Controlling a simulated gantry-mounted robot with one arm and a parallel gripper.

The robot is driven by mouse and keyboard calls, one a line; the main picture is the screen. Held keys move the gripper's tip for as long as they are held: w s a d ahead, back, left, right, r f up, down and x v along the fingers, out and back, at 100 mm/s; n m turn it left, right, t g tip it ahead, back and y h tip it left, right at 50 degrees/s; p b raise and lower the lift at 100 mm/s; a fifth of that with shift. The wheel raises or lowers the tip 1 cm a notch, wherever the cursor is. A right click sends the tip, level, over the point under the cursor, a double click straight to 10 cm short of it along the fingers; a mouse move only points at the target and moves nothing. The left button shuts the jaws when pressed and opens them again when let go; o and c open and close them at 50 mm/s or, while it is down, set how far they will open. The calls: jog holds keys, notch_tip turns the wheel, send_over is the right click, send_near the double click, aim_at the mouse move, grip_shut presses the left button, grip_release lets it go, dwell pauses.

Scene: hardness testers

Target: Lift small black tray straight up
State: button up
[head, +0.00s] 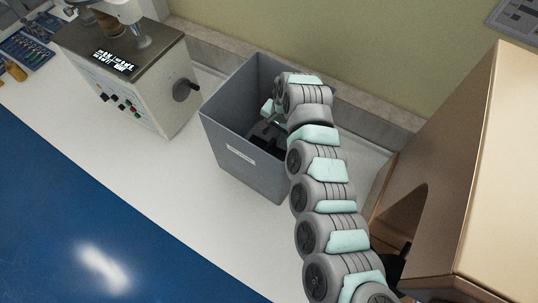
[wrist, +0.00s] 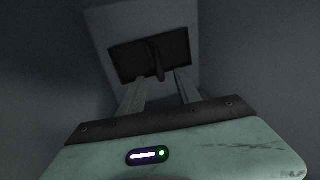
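The small black tray (head: 268,147) lies on the floor of a grey bin (head: 225,130), partly hidden by the bin's front wall and my arm. In the wrist view, the tray (wrist: 130,62) is a dark rectangle with a paler rim and an upright narrow piece (wrist: 159,62) at its middle. My gripper (head: 270,124) is down inside the bin, above the tray. In the wrist view, the gripper's two fingers (wrist: 160,85) are apart, with a gap between them. The upright piece lines up with this gap; I cannot tell whether the fingers touch it.
The bin's tall walls surround my gripper closely. A hardness tester (head: 135,85) with a side knob stands left of the bin. A large tan machine (head: 480,190) stands at the right.

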aim_at(269, 145)
jog(key=f, duration=0.3)
jog(key=a+f, duration=0.1)
jog(key=f, duration=0.5)
jog(key=shift+w+a+f+b, duration=0.15)
jog(key=shift+w+a+b, duration=0.15)
grip_shut()
dwell(1.1)
